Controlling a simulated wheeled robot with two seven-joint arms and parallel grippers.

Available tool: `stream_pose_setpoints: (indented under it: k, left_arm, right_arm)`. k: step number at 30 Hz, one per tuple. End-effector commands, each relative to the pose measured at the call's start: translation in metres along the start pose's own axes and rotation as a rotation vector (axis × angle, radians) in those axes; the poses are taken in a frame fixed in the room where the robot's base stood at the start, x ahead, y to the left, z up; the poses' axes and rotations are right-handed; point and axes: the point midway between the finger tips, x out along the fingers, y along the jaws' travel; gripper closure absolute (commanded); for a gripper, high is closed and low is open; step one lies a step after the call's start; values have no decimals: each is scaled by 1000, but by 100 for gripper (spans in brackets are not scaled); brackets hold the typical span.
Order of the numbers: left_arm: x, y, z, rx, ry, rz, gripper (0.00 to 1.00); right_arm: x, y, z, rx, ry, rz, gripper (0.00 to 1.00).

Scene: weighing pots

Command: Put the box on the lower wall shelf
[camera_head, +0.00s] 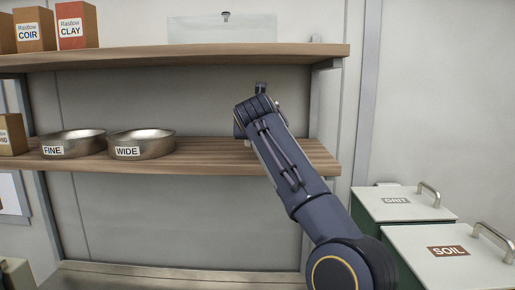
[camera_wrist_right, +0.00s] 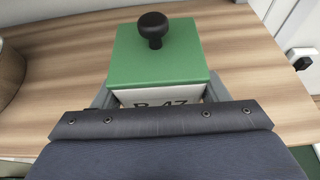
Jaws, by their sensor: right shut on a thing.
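The box (camera_wrist_right: 158,55) has a green lid with a black knob and a white front label, partly covered by my wrist. My right gripper (camera_wrist_right: 160,93) is shut on the box, with a grey finger on each side. The lower wall shelf (camera_head: 215,160) is a wooden board, and it also shows under the box in the right wrist view (camera_wrist_right: 62,70). In the head view my right arm reaches over the shelf's right part and hides the box. I cannot tell whether the box touches the board. My left gripper is not in view.
Two metal pans, FINE (camera_head: 72,143) and WIDE (camera_head: 141,145), stand on the lower shelf to the left. The upper shelf (camera_head: 190,53) overhangs and holds cartons and a clear panel. Bins marked GRIT (camera_head: 405,210) and SOIL (camera_head: 445,265) stand at the lower right.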

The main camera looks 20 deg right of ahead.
Motion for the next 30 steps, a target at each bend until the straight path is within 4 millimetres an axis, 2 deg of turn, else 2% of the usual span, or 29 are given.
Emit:
stream_pose_setpoints:
  k: [1, 9, 22, 23, 27, 30]
  left_arm:
    - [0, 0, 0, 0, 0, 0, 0]
    - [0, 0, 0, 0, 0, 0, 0]
    - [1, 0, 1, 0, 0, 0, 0]
    - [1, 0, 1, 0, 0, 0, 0]
    - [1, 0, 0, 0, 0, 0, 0]
    - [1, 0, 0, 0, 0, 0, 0]
  right_arm:
    - [7, 4, -5, -3, 2, 0, 60]
    - [16, 2, -29, -1, 2, 0, 60]
    - [18, 2, -35, 0, 0, 0, 60]
    - [18, 2, -35, 0, 2, 0, 32]
    - [18, 2, -35, 0, 2, 0, 13]
    - [18, 2, -35, 0, 2, 0, 11]
